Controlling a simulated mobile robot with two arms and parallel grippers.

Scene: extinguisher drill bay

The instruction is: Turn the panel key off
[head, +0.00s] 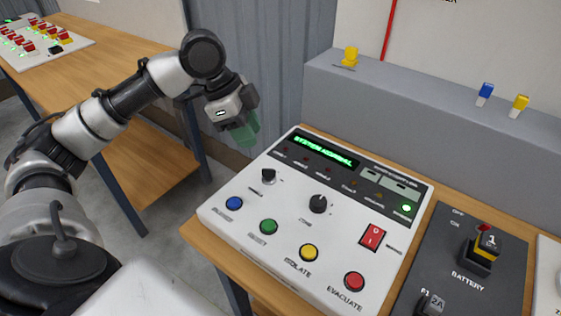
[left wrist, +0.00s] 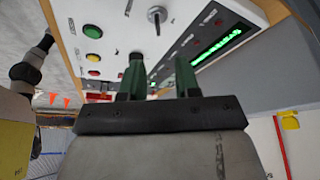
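The white control panel (head: 290,240) lies tilted on a wooden table, its green display (head: 326,151) lit. The panel key (head: 268,177) is a small metal and black piece at its upper left, below the display. It also shows as a silvery key (left wrist: 157,15) at the top of the left wrist view. My left gripper (head: 246,134) hangs above and beyond the panel's upper left corner, apart from the key. In the left wrist view its two green fingers (left wrist: 160,68) stand apart with nothing between them. My right gripper is not in view.
A black knob (head: 318,204), a red rocker switch (head: 372,236) and blue, green, yellow and red buttons are on the panel. A dark battery box (head: 450,250) stands right of it. A grey ledge (head: 420,100) with tags runs behind. Another table (head: 100,70) is at left.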

